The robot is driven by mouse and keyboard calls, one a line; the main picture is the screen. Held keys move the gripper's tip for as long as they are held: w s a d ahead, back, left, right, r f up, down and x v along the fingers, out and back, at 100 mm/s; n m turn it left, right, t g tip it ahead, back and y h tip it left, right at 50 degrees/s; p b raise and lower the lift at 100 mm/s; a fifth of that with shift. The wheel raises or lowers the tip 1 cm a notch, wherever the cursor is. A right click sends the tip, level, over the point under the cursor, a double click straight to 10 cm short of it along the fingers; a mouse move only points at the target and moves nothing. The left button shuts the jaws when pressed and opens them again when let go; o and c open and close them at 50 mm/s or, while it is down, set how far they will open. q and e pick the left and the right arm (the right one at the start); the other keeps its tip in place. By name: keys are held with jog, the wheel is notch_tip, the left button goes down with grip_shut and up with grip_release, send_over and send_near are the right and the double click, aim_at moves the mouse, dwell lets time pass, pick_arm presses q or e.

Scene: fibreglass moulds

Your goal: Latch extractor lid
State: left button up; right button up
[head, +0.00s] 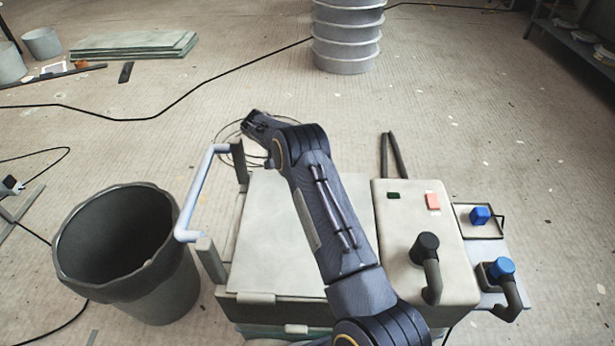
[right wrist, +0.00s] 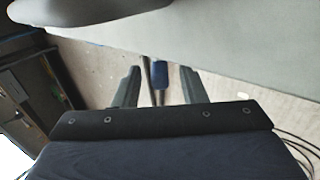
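The extractor is a pale box with a flat lid (head: 275,215), which looks lowered onto the box; whether it is latched I cannot tell. A pale blue bar handle (head: 205,190) on dark uprights stands at its left side. A small pale tab (head: 257,297) shows on the front edge. My right arm crosses over the lid, hiding part of it, and its end is beyond the far left corner. In the right wrist view my right gripper (right wrist: 158,88) has its fingers apart, with nothing visibly held; a pale surface (right wrist: 240,45) is above. My left gripper is out of view.
A control housing (head: 400,260) with green and red switches and a dark hose elbow adjoins the lid at right. Blue-capped fittings (head: 500,268) stand beyond it. A dark bucket (head: 125,255) is at left. A ribbed duct (head: 347,40) stands behind; floor between is mostly clear, with cables.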

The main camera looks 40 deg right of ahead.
jog(key=shift+b+x, duration=0.3)
jog(key=shift+x, duration=1.3)
jog(key=shift+c, duration=0.5)
grip_shut()
jog(key=shift+f+g+h+b, duration=0.15)
jog(key=shift+g+h+b, duration=0.25)
jog(key=shift+b, duration=0.05)
jog(key=shift+o, duration=0.5)
grip_release()
